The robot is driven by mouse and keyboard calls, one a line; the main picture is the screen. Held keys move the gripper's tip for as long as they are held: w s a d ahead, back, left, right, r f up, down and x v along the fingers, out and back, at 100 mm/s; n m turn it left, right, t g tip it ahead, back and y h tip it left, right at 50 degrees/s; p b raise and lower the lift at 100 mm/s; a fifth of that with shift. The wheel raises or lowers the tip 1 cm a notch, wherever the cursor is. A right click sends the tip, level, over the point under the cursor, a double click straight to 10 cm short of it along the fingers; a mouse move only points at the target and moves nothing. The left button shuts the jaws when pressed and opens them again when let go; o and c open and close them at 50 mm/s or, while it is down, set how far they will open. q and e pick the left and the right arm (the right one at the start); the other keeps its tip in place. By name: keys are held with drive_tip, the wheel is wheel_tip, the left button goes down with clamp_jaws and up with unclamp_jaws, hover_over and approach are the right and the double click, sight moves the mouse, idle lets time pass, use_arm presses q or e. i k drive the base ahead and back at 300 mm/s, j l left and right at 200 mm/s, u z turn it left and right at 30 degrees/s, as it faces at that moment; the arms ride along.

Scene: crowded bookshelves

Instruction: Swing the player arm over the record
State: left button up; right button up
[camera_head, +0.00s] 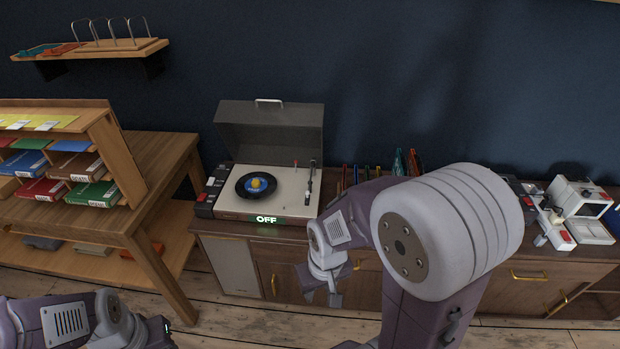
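The record player (284,203) stands on the wooden cabinet with its grey lid (270,128) raised. A black record with a blue and yellow centre (245,190) lies on its left part. The thin player arm (309,185) is at the right side of the deck, beside the record and not over it. A green lit "OFF" sign shows on the front. My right gripper (323,296) points down in front of the cabinet, below and to the right of the player. Its fingers look apart and empty. My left arm shows at the lower left; its gripper is out of frame.
A row of upright records or books (366,172) stands right of the player, partly hidden by my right arm. White devices (582,210) are at the cabinet's right end. A wooden table (130,211) with a book rack stands left. A wall shelf (95,48) hangs above.

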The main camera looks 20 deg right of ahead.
sight(313, 161)
drive_tip(key=i+l, duration=0.2)
drive_tip(key=i, duration=0.25)
drive_tip(key=i+l, duration=0.25)
drive_tip(key=i, duration=0.2)
drive_tip(key=u, duration=0.05)
